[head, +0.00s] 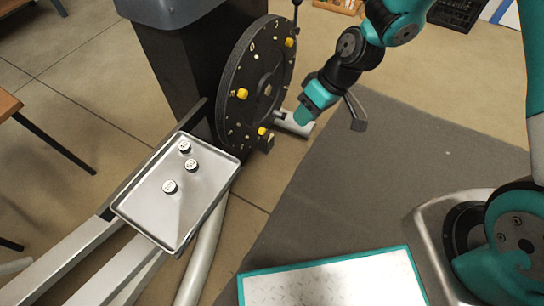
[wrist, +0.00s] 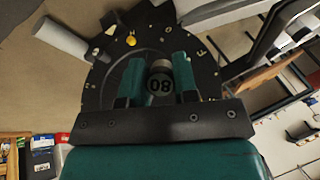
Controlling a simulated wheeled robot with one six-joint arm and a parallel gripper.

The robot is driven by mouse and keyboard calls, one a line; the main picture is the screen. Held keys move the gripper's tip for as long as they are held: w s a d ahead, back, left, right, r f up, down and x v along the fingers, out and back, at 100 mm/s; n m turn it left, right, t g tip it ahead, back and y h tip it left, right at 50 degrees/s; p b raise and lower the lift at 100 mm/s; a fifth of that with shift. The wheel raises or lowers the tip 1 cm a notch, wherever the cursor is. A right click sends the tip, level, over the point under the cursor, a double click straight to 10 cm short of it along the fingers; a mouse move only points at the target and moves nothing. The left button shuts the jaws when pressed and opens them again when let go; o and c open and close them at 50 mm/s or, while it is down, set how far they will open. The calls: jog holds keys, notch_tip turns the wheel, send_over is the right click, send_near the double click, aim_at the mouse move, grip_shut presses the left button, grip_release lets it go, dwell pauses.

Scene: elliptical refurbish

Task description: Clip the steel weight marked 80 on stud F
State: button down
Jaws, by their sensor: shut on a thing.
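My gripper (head: 304,114) is shut on a steel weight marked 80 (wrist: 160,84), held between its two teal fingers. In the head view the gripper hides the weight. The dark round disc (head: 232,75) stands upright to the left of the gripper, with letters and yellow pieces around its face. In the wrist view the disc (wrist: 97,88) lies beyond the fingers, and the weight appears in front of it, apart from the rim. A letter that looks like F (wrist: 203,53) shows at the disc's right side. I cannot make out stud F itself clearly.
A metal tray (head: 150,213) with three small weights (head: 170,187) sits on the frame below the disc. A yellow piece (wrist: 131,40) shows on the disc's upper left in the wrist view. A grey mat (head: 380,170) covers the floor at right. A dark bin-like body (head: 175,65) stands behind the disc.

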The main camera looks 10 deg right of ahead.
aim_at(237, 129)
jog(key=a+f+t+y+b, duration=0.4)
jog(key=a+f+y+b, duration=0.4)
jog(key=b, duration=0.5)
jog(key=shift+w+a+f+m+t+p, duration=0.25)
jog(key=shift+w+a+t, duration=0.3)
jog(key=shift+w+a, duration=0.5)
jog(key=shift+w+a+f+m+t+p, duration=0.2)
jog(key=shift+w+a+t, duration=0.35)
jog(key=shift+w+a, duration=0.5)
jog(key=shift+a, duration=0.3)
jog(key=shift+f+m, duration=0.15)
jog(key=shift+m, duration=0.1)
jog(key=shift+w+a, duration=0.35)
jog(key=shift+a, duration=0.1)
